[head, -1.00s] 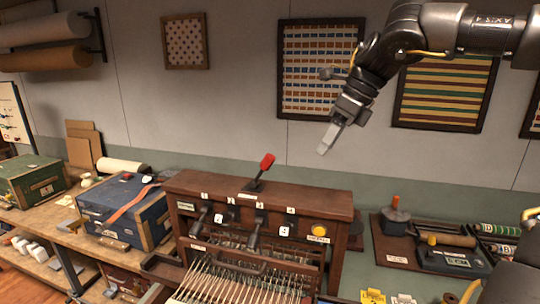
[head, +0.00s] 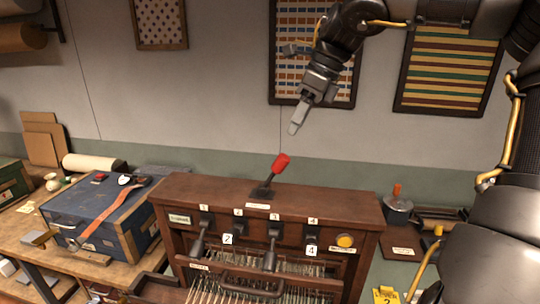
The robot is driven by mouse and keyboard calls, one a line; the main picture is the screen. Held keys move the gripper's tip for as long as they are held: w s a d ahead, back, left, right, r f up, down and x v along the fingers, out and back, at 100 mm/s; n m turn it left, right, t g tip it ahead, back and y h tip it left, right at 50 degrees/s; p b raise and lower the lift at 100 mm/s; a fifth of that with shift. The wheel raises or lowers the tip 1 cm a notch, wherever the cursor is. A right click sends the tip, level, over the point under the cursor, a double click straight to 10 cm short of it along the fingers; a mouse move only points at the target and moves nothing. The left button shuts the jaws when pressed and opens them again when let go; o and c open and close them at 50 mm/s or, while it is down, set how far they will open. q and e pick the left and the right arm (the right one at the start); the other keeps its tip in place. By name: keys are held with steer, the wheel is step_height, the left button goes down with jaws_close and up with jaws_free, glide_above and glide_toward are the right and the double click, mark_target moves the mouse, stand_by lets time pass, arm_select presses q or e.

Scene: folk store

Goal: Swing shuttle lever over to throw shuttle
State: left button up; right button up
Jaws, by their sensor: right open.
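The shuttle lever (head: 281,163) has a red grip on a dark stem. It stands on the flat top of the dark wooden loom housing (head: 180,192) and leans to the right. My right gripper (head: 296,125) comes in from the upper right, above the lever and a little to its right in the picture. Its fingers point down, and it is open and empty, apart from the lever. My left gripper is not in view.
Dark levers (head: 272,246) and a yellow button (head: 345,240) are on the housing front, above many threads. A blue case (head: 100,218) stands on the bench to the left. The housing top around the lever is clear.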

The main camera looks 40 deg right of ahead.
mark_target(285, 156)
steer(key=p+x, duration=0.1)
steer(key=x, duration=0.4)
steer(key=p+x, duration=0.1)
steer(key=x, duration=0.2)
steer(key=shift+s+f+p, duration=0.25)
steer(key=shift+f+p, duration=0.05)
steer(key=shift+f, duration=0.2)
steer(key=shift+s+a+f, duration=0.15)
steer(key=shift+a+f, duration=0.1)
steer(key=shift+f, duration=0.3)
steer(key=shift+f, duration=0.1)
steer(key=shift+c, duration=0.4)
jaws_close()
